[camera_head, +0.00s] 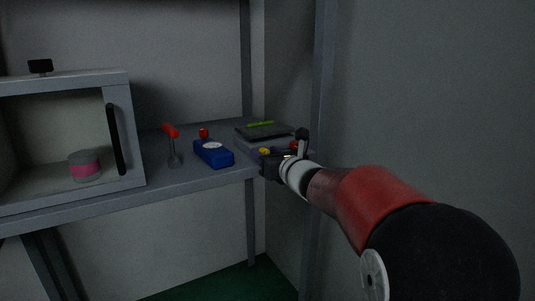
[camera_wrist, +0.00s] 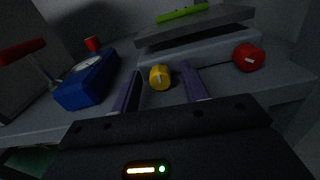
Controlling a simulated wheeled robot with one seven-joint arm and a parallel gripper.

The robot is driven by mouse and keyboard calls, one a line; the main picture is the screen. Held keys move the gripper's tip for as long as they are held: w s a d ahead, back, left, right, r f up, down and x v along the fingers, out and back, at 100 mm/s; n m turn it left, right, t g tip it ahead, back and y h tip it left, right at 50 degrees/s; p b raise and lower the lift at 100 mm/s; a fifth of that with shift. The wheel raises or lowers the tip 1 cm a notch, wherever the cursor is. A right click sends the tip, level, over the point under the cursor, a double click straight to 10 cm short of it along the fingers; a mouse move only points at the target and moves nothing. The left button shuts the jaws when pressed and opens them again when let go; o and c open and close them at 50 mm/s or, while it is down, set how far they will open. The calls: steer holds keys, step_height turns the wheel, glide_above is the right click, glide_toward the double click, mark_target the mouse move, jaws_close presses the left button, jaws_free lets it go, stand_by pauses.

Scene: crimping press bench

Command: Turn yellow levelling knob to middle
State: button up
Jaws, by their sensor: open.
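The yellow levelling knob (camera_wrist: 160,77) sits on the front of a grey levelling platform (camera_wrist: 200,50), with a pale mark on its face. In the head view the yellow knob (camera_head: 264,151) shows just left of my gripper. My gripper (camera_wrist: 158,85) is open, its two fingers pointing at the yellow knob, which appears between the fingertips. I cannot tell whether the fingers touch it. In the head view my gripper (camera_head: 271,160) is at the bench's right front corner, partly hiding the platform's front.
A red knob (camera_wrist: 249,57) is on the platform's right. A green bar (camera_wrist: 182,12) lies on top. A blue box (camera_wrist: 88,80) stands left, near a red-handled lever (camera_head: 171,138). An open-fronted cabinet (camera_head: 122,95) holds a pink-banded tin (camera_head: 84,167). A post (camera_head: 319,90) rises right.

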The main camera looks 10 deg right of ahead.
steer(key=shift+c, duration=0.2)
jaws_close()
steer(key=shift+f+n+b, duration=0.25)
steer(key=shift+n+b, duration=0.15)
steer(key=shift+b, duration=0.5)
steer(key=shift+r+n+b, duration=0.15)
steer(key=shift+n+b, duration=0.25)
steer(key=shift+b, duration=0.1)
steer(key=shift+r, duration=0.1)
steer(key=shift+o, duration=0.2)
jaws_free()
steer(key=v, duration=0.8)
